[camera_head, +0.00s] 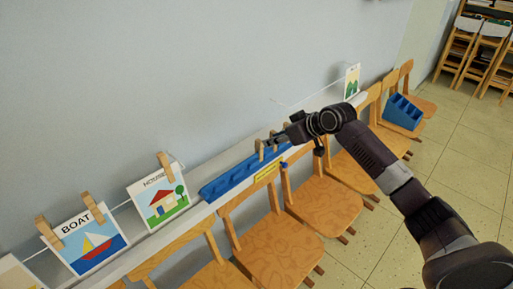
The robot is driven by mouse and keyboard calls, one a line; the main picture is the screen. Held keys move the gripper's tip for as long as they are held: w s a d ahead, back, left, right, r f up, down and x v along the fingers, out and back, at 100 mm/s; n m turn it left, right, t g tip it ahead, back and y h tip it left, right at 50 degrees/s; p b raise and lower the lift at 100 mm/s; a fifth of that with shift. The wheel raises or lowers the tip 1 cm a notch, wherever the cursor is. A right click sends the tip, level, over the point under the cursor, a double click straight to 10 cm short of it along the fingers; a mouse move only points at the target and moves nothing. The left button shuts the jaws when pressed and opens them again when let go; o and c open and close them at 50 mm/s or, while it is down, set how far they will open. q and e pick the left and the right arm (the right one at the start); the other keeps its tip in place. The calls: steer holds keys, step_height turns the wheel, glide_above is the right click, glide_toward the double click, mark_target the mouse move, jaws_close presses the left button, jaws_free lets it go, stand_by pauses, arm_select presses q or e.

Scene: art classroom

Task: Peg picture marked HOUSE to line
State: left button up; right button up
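The picture marked HOUSE (158,204) stands against the wall at the line (121,206), tilted in view, with a red-roofed house on it. One wooden peg (165,162) is on its top edge near the right corner; its top left corner shows no peg. A long blue tray (231,181) lies right of it on the ledge, with wooden pegs (260,151) upright at its far end. My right gripper (272,141) is at these pegs, its fingers pointing left. The fingers are small and dark, so their opening is unclear. My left gripper is out of view.
The picture marked BOAT (90,246) hangs at left with two pegs. Another picture (14,274) is cut off at lower left, and one (352,82) hangs far right. Wooden chairs (277,246) line the ledge (150,247). A blue bin (402,113) rests on a far chair.

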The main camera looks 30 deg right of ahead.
mark_target(262, 144)
steer(key=b+x, duration=0.4)
steer(key=x, duration=0.4)
steer(key=shift+d+f, duration=0.1)
steer(key=shift+f, duration=0.1)
steer(key=shift+x, duration=0.75)
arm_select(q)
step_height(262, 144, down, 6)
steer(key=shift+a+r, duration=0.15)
arm_select(e)
steer(key=shift+w+r, duration=0.1)
steer(key=shift+c, duration=0.6)
jaws_close()
arm_select(q)
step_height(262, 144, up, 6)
steer(key=p, duration=0.6)
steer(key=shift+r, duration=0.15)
arm_select(e)
steer(key=shift+r, duration=3.2)
